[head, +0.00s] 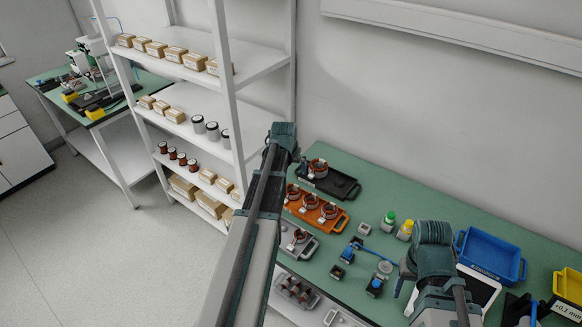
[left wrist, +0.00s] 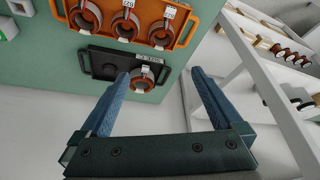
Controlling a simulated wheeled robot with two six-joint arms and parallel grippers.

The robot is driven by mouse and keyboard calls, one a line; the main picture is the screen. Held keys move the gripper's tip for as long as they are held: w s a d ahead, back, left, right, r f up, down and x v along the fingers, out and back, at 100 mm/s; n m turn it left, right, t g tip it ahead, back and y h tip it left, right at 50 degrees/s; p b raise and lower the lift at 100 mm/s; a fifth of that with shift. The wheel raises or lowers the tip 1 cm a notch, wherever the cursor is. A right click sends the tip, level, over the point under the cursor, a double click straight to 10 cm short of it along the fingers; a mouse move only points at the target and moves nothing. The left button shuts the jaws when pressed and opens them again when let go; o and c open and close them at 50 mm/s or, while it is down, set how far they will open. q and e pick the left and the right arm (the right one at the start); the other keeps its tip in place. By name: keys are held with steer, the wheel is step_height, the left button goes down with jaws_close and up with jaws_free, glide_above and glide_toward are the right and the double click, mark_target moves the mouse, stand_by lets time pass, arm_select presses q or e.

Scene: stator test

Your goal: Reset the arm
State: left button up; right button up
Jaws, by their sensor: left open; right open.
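My left arm reaches up the middle of the head view, its end (head: 284,135) beside the shelf and the far-left end of the green bench; its fingers are mostly hidden there. In the left wrist view my left gripper (left wrist: 160,75) is open and empty. A black tray (head: 341,186) with one copper-wound stator (head: 317,168) lies just beyond it; this tray also shows between and left of the fingertips in the left wrist view (left wrist: 103,64). My right gripper (head: 418,275) is at the lower right over the bench, open, its fingers largely hidden by its wrist.
An orange tray (head: 331,225) holds three stators, with a grey tray (head: 306,250) in front. White shelving (head: 225,100) with boxes is close on the left.

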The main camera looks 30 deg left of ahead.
stand_by(0.5)
arm_select(q)
steer(key=s+d+f+m+g+b, duration=0.1)
steer(key=s+d, duration=0.2)
steer(key=d, duration=0.5)
steer(key=s+d+f+m+h, duration=0.1)
steer(key=s+d+m, duration=0.15)
steer(key=d, duration=0.45)
steer(key=s+d+f+m+g+b, duration=0.1)
steer(key=s+d, duration=0.2)
steer(key=d, duration=0.5)
steer(key=s+d+f+m+g+y, duration=0.1)
steer(key=s+d+m+g, duration=0.1)
steer(key=s+d, duration=1)
steer(key=shift+s+d+f+m+g+b, duration=0.25)
steer(key=shift+s+m+b, duration=0.2)
steer(key=shift+s, duration=0.45)
